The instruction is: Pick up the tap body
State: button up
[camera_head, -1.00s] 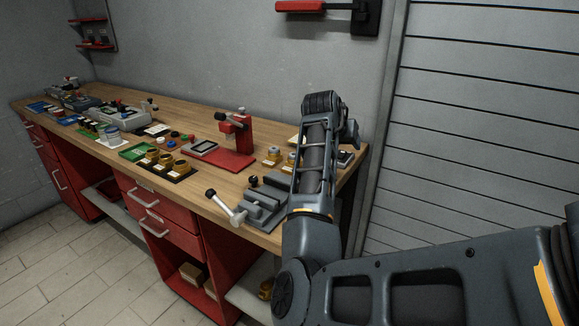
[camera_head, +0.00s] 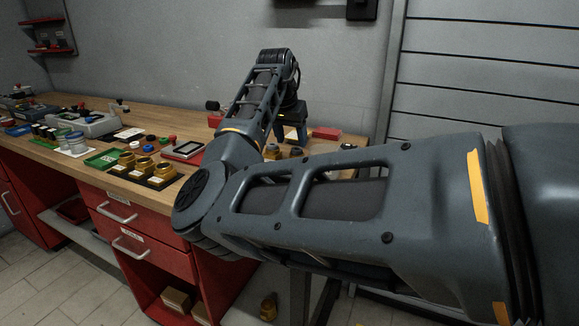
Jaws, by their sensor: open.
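Small brass-and-grey fittings (camera_head: 271,152) stand near the right end of the wooden bench, partly hidden by my arm. Several larger brass pieces (camera_head: 143,165) sit in a dark tray nearer the front edge. I cannot tell for sure which of these is the tap body. My gripper (camera_head: 291,139) points down over the right end of the bench, close to the small fittings. It is open, and I see nothing held in it. Its fingertips are small and partly covered, so I cannot tell its exact gap from the fittings.
A red block (camera_head: 326,133) shows right of the gripper. A grey-screened device (camera_head: 183,150), a green tray (camera_head: 103,158) and a grey machine (camera_head: 83,123) are on the left. A wall and a shutter (camera_head: 480,80) close the back.

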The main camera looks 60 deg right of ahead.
aim_at(294, 152)
jog(key=x, duration=0.7)
jog(key=shift+s+f+p, duration=0.1)
jog(key=shift+f+p, duration=0.1)
jog(key=shift+p, duration=0.1)
jog(key=shift+c, duration=0.2)
jog(key=c, duration=0.9)
jog(key=shift+r, duration=0.1)
jog(key=shift+c, duration=0.4)
